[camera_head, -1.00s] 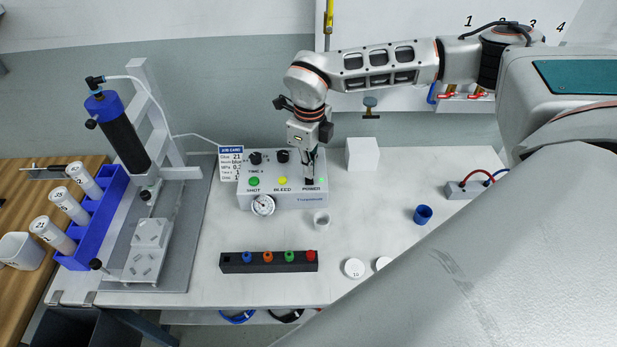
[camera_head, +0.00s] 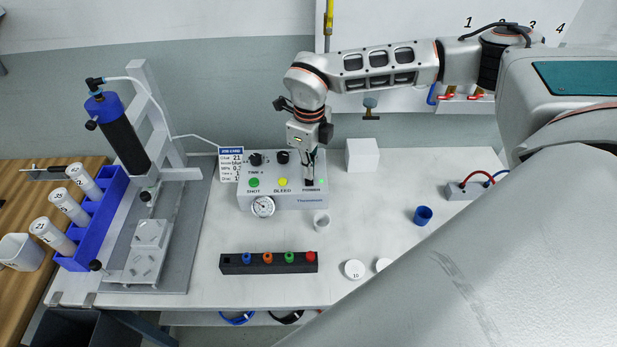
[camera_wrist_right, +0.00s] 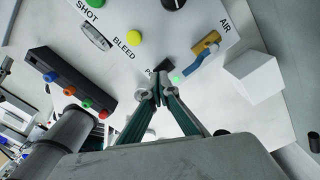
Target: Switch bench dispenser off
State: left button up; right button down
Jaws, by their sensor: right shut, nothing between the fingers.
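The bench dispenser (camera_head: 285,200) is a pale grey box with black knobs, a green SHOT button (camera_head: 254,182), a yellow BLEED button (camera_head: 283,182), a round gauge (camera_head: 263,206) and a black POWER switch (camera_head: 309,182). A small green light (camera_head: 321,181) beside the switch is lit. My right gripper (camera_head: 309,178) is shut and empty, its fingertips at the POWER switch. In the right wrist view the fingertips (camera_wrist_right: 157,98) are just in front of the dark switch (camera_wrist_right: 160,69); I cannot tell if they touch it. The green light (camera_wrist_right: 175,78) glows there too. My left gripper is out of view.
A white block (camera_head: 362,155) stands right of the dispenser. A syringe stand (camera_head: 165,140) is at the left.

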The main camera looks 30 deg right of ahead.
aim_at(309, 182)
jog(key=shift+f, duration=0.5)
dwell(0.4)
jog(key=shift+f+b, duration=0.6)
jog(key=shift+f, duration=0.05)
dwell(0.4)
jog(key=shift+r, duration=0.1)
notch_tip(309, 182, up, 4)
jog(key=p, duration=0.3)
jog(key=shift+p, duration=0.3)
jog(key=shift+r+p, duration=1.15)
jog(key=shift+r, duration=0.3)
